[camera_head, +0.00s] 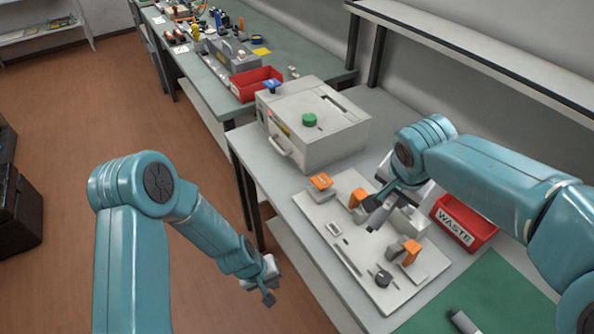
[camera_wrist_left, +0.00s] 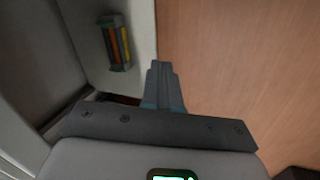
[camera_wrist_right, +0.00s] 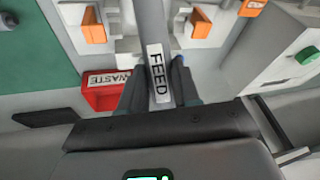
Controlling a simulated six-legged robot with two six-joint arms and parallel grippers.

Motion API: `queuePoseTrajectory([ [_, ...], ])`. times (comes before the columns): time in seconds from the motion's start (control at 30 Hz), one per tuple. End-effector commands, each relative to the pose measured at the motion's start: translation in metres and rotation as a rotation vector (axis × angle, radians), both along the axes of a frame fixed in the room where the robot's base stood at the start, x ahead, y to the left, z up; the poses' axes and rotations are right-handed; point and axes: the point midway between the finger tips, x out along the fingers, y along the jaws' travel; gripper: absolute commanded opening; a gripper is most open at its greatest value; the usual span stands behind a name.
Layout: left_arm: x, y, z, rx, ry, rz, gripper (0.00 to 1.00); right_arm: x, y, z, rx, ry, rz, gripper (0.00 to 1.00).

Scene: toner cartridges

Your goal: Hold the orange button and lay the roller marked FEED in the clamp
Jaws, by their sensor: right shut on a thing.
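The grey roller marked FEED (camera_wrist_right: 158,75) is between the fingers of my right gripper (camera_wrist_right: 160,92); its label faces that wrist camera. In the head view the roller (camera_head: 379,216) hangs over the pale fixture plate (camera_head: 345,255). The clamp appears to be the pale blocks with two orange pieces (camera_head: 357,197) (camera_head: 411,252); the roller and right gripper partly hide it. A flat orange button (camera_head: 320,181) sits at the plate's far left corner, near the printer-like box. My left gripper (camera_head: 267,290) is shut and empty, low beside the table, away from the button.
A beige box with a green knob (camera_head: 310,120) stands behind the plate. A red WASTE bin (camera_head: 465,222) is at the plate's right. A green mat (camera_head: 480,300) with a grey cylinder (camera_head: 465,321) lies in front. Open floor is on the left.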

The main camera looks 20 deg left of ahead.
Motion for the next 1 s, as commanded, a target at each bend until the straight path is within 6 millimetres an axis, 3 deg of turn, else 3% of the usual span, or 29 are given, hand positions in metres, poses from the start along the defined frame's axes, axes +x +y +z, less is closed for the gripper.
queuePoseTrajectory([
  [0.03, 0.03, 0.016, 0.014, -0.017, -0.028, 0.096, 0.0, 0.0, 0.0, 0.0, 0.0, 0.0, 0.0, 0.0],
  [0.1, 0.065, 0.036, 0.036, -0.063, -0.057, 0.222, 0.0, 0.0, 0.0, 0.0, 0.0, 0.0, 0.0, 0.0],
  [0.33, 0.162, 0.094, 0.132, -0.274, -0.203, 0.54, 0.0, 0.0, 0.0, 0.0, 0.0, 0.0, 0.0, 0.0],
  [0.37, 0.169, 0.09, 0.146, -0.307, -0.214, 0.537, 0.0, 0.0, 0.0, 0.0, 0.0, 0.0, 0.0, 0.0],
  [0.4, 0.173, 0.069, 0.162, -0.349, -0.214, 0.481, 0.0, 0.0, 0.0, 0.0, 0.0, 0.0, 0.0, 0.0],
  [0.5, 0.18, 0.039, 0.198, -0.434, -0.225, 0.396, 0.0, 0.0, 0.0, 0.0, 0.0, 0.0, 0.0, 0.0],
  [0.67, 0.182, 0.01, 0.234, -0.516, -0.233, 0.308, 0.0, 0.0, 0.0, 0.0, 0.0, 0.0, 0.0, 0.0],
  [0.8, 0.186, -0.004, 0.239, -0.542, -0.232, 0.281, 0.0, 0.0, 0.0, 0.0, 0.0, 0.0, 0.0, 0.0],
  [1.0, 0.202, -0.024, 0.218, -0.54, -0.232, 0.279, 0.0, 0.0, 0.0, 0.0, 0.0, 0.0, 0.0, 0.0],
])
